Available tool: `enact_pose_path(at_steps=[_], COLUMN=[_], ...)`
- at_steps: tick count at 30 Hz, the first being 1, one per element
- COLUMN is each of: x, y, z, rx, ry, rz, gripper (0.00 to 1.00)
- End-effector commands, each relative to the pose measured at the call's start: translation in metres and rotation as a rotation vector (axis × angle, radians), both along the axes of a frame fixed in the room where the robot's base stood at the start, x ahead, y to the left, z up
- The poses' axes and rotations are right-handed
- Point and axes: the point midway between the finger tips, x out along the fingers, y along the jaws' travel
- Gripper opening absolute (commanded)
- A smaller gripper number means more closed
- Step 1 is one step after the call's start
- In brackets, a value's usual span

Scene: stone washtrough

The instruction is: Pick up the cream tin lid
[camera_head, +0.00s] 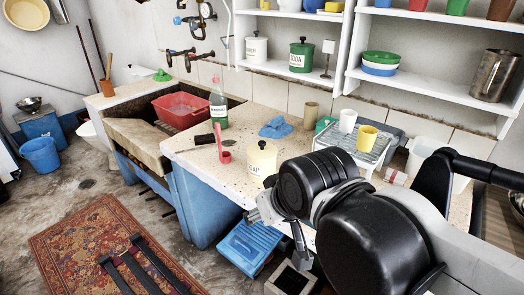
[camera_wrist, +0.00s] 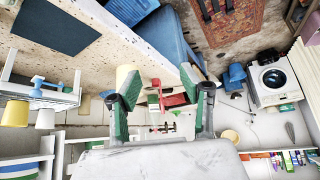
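The cream tin (camera_head: 262,166), with dark lettering on its side, stands upright on the speckled counter near its front edge. Its cream lid (camera_head: 262,147), with a small knob, sits on top. My gripper (camera_head: 272,222) is just in front of the tin in the head view, low by the counter edge, and partly hidden by my own arm. In the wrist view my gripper (camera_wrist: 160,82) shows two green-padded fingers wide apart with nothing held between them. A cream shape, probably the tin (camera_wrist: 124,74), shows beside and partly behind the left finger.
A red cup (camera_head: 225,157), dark block (camera_head: 204,139) and green bottle (camera_head: 218,108) stand left of the tin. A rack (camera_head: 345,142) with cups stands at right. A blue crate (camera_head: 250,246) is below the counter edge.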

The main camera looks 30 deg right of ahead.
Motion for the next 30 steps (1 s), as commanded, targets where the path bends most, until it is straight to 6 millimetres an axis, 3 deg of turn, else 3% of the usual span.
enact_pose_path(at_steps=[9,23,30], x=[0.0000,0.0000,0.0001], y=[0.0000,0.0000,0.0000], z=[0.0000,0.0000,0.0002], rx=[0.000,0.000,0.001], ry=[0.000,0.000,0.000], rz=[0.000,0.000,-0.001], gripper=[0.40,1.00,1.00])
